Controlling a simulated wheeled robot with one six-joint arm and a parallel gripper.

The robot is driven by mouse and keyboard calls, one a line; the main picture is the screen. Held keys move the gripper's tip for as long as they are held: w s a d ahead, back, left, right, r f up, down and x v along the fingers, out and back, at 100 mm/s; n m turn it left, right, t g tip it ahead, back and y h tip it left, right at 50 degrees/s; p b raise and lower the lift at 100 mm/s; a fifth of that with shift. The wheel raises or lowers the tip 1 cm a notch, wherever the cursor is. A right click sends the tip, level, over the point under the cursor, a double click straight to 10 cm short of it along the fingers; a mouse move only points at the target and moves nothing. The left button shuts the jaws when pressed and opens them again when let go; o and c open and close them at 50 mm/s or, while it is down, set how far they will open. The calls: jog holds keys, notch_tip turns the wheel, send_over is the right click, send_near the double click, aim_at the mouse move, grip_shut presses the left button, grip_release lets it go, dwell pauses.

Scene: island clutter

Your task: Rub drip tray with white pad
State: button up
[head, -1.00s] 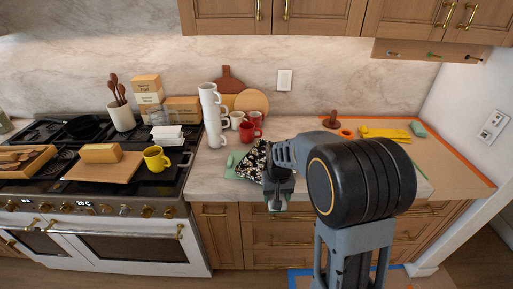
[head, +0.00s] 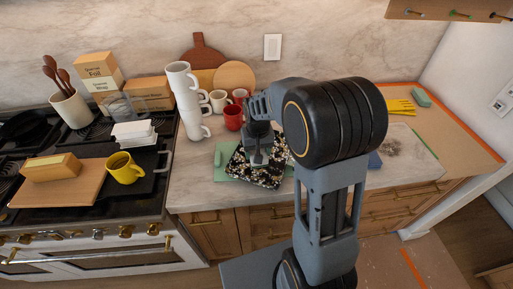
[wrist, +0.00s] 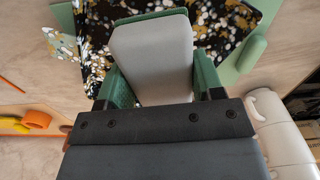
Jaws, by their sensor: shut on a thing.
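My gripper (head: 258,158) is shut on a pale grey-white pad (wrist: 152,55), which fills the space between the green-sided fingers in the wrist view. A flat black slab speckled with white and tan (head: 240,168), which looks like the drip tray, lies turned at an angle on a light green mat (head: 222,174) on the counter. It also shows beyond the pad in the wrist view (wrist: 218,18). The pad is over or against the speckled slab; I cannot tell whether they touch. My gripper hides part of the slab in the head view.
Stacked white mugs (head: 185,95) and a red mug (head: 233,118) stand close behind the slab. The stove at left holds a yellow mug (head: 124,168) and a wooden board (head: 62,188). Yellow gloves (head: 400,106) lie at the right of the counter.

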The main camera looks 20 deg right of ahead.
aim_at(273, 148)
notch_tip(273, 148, down, 6)
jog(key=b, duration=0.4)
jog(key=w+d, duration=0.2)
jog(key=d, duration=0.1)
jog(key=w+d+p, duration=0.1)
jog(key=w+d, duration=0.4)
jog(key=d, duration=0.1)
jog(key=shift+w+d+r+p, duration=0.25)
jog(key=shift+d+r+p, duration=0.05)
jog(key=shift+d+r, duration=0.1)
jog(key=s+a, duration=0.2)
jog(key=s, duration=0.1)
jog(key=s+a+b, duration=0.1)
jog(key=s+a, duration=0.4)
jog(key=s, duration=0.1)
jog(key=shift+s+a, duration=0.25)
jog(key=shift+a, duration=0.05)
jog(key=shift+f+b, duration=0.75)
jog(key=shift+b, duration=0.05)
dwell(0.4)
